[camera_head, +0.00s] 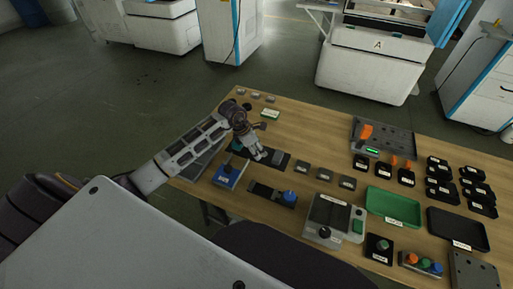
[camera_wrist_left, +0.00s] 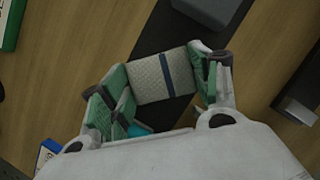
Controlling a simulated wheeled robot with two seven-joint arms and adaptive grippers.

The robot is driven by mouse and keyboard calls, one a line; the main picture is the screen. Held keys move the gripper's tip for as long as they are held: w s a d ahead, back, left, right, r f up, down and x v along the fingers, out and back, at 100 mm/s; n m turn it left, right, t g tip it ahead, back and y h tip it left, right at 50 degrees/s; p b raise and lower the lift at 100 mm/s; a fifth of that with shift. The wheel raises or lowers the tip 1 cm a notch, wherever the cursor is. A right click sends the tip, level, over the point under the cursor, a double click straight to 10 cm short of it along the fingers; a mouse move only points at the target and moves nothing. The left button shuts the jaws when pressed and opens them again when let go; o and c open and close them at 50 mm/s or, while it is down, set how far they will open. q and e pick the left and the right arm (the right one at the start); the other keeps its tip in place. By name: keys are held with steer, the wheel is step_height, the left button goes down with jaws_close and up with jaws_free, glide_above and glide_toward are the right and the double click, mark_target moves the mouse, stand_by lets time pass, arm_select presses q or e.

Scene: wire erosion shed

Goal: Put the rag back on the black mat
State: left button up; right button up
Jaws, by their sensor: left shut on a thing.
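The rag (camera_wrist_left: 150,78), pale and textured with a dark blue stripe, is between the green-padded fingers of my left gripper (camera_wrist_left: 162,76) in the left wrist view. The left gripper is shut on it. In the head view my left gripper (camera_head: 258,153) is at the left part of the table, over the black mat (camera_head: 280,161). The mat shows as a dark strip (camera_wrist_left: 160,32) behind the rag in the wrist view. I cannot tell whether the rag touches the mat. The rag is not clear in the head view. My right gripper is not in view.
A blue block with a knob (camera_head: 229,176) and a dark plate with a blue knob (camera_head: 272,195) are close to the gripper. Small grey blocks (camera_head: 303,167) lie to the right. A green tray (camera_head: 392,206) and a black tray (camera_head: 457,229) are farther right on the wooden table.

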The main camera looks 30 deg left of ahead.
arm_select(q)
steer(key=shift+f, duration=0.15)
steer(key=o, duration=1.1)
steer(key=shift+c, duration=0.2)
steer(key=shift+r, duration=0.3)
steer(key=v, duration=0.4)
steer(key=shift+a+r, duration=0.15)
steer(key=shift+r, duration=0.05)
steer(key=v, duration=0.7)
steer(key=shift+r, duration=0.15)
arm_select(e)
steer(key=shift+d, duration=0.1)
